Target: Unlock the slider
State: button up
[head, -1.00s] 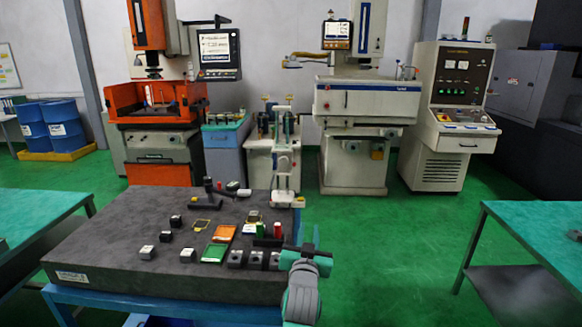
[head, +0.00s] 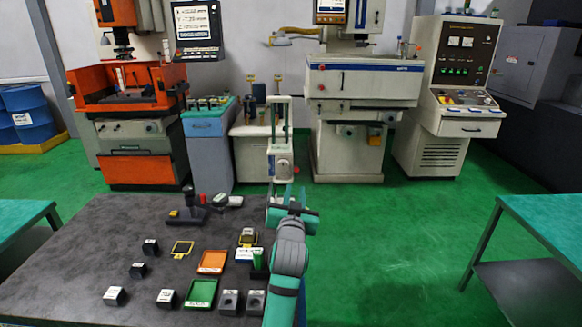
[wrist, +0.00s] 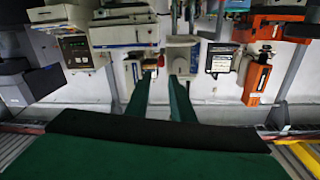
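A white upright stand (head: 271,135) with a tall frame rises at the back right of the dark table. A white block with a round dark mark (head: 281,166), seemingly its slider, sits low on it; I cannot make out a lock. My gripper (head: 294,192) is in front of the stand and overlaps its lower part in the head view, hiding its base. I cannot tell whether it touches the stand. In the wrist view the two green fingers (wrist: 160,92) are spread apart with no clear object held between them.
The dark table (head: 70,270) holds black blocks (head: 138,270), an orange tray (head: 212,262), a green tray (head: 201,294) and a dark tool stand (head: 190,213). A green cylinder (head: 257,259) stands close left of my arm. Green floor (head: 390,240) is clear to the right.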

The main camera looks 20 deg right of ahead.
aim_at(296, 169)
jog(key=x, duration=1.1)
jog(key=shift+w, duration=0.3)
jog(key=shift+a, duration=0.1)
grip_shut()
